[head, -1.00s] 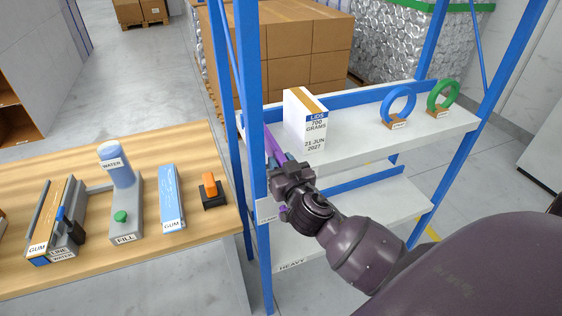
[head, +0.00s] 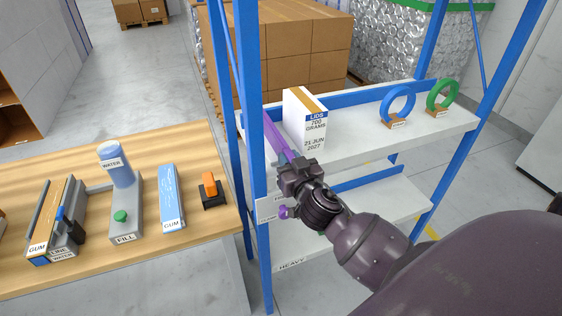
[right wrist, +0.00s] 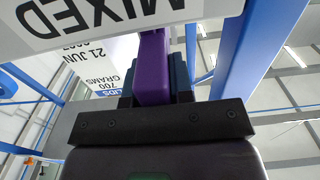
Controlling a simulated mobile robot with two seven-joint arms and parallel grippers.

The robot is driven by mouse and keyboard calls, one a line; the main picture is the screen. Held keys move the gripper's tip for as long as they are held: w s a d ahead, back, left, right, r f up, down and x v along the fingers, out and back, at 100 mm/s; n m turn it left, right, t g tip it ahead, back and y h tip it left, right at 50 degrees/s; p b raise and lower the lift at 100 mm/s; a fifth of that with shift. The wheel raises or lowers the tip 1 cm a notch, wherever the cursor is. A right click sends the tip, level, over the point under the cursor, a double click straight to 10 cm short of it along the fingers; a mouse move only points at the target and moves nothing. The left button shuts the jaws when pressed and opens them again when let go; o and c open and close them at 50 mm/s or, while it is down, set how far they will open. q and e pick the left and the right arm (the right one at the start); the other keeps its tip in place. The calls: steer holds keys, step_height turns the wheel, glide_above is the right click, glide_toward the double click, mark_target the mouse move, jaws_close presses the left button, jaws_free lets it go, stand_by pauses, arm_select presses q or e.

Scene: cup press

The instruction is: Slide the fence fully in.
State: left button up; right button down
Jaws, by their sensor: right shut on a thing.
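The purple fence (head: 270,133) is a long bar lying along the left end of the upper shelf, beside the white lids box (head: 305,122). My right gripper (head: 290,162) is shut on its near end at the shelf's front edge. In the right wrist view the purple bar (right wrist: 152,72) sits between the dark fingers. Part of the fence is hidden behind the blue post. A small purple knob (head: 283,212) shows below the gripper. My left gripper is out of view.
The blue upright post (head: 258,190) stands close left of my gripper. A blue ring (head: 384,106) and a green ring (head: 431,99) stand on the shelf's right side. The wooden table (head: 100,272) at left holds a bottle, gum packs and an orange-topped item.

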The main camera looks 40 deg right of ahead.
steer(key=s+d+p, duration=0.2)
steer(key=s+d, duration=0.1)
steer(key=d, duration=1)
steer(key=shift+d, duration=0.4)
steer(key=shift+s+r, duration=0.1)
steer(key=shift+s, duration=0.05)
steer(key=c, duration=1.3)
jaws_free()
steer(key=shift+c, duration=0.2)
steer(key=shift+o, duration=0.3)
steer(key=shift+d, duration=0.15)
glide_toward(342, 150)
steer(key=s+a+r, duration=0.3)
steer(key=a+r, duration=0.1)
steer(key=shift+a+r, duration=0.25)
steer(key=shift+r, duration=0.1)
